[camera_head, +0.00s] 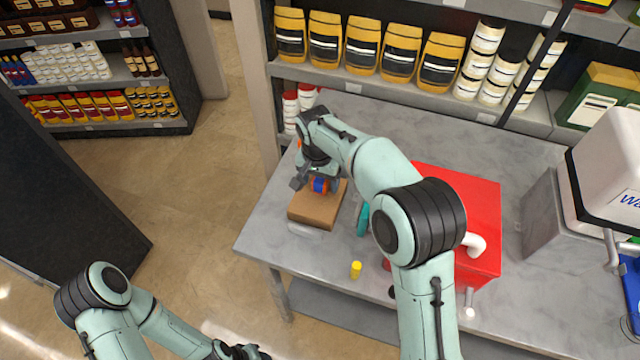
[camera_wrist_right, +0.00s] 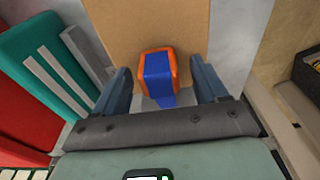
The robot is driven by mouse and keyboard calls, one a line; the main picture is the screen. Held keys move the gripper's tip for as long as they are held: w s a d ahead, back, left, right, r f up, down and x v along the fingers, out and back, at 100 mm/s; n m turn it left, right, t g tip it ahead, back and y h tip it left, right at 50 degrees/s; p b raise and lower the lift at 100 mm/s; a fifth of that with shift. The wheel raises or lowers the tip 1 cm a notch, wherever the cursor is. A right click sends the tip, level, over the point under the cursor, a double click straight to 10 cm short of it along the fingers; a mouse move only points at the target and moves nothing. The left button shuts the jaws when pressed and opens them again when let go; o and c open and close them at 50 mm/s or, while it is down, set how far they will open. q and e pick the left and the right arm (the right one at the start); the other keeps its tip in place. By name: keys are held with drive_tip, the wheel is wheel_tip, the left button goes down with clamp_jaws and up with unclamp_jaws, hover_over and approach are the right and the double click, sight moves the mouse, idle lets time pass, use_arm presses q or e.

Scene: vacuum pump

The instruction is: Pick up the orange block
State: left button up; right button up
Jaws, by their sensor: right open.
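The orange block (camera_head: 320,185) with a blue band sits on a brown box (camera_head: 316,213) near the left edge of the grey table. In the right wrist view the orange block (camera_wrist_right: 158,68) lies between the two fingers of my right gripper (camera_wrist_right: 162,84), with a gap on each side. The right gripper (camera_head: 314,183) is open and close over the block, partly hiding it in the head view. My left gripper (camera_head: 242,352) is only partly in view at the bottom edge, away from the table. Its fingers are too unclear to read.
A red box (camera_head: 470,195) with a white pipe, a yellow cylinder (camera_head: 356,269) and a teal item (camera_head: 363,219) stand near my right arm. A white machine (camera_head: 606,170) is at the right. Shelves of yellow packs (camera_head: 363,45) line the back of the table (camera_head: 270,240).

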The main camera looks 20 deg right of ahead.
drive_tip(key=c, duration=1.1)
drive_tip(key=shift+r, duration=0.1)
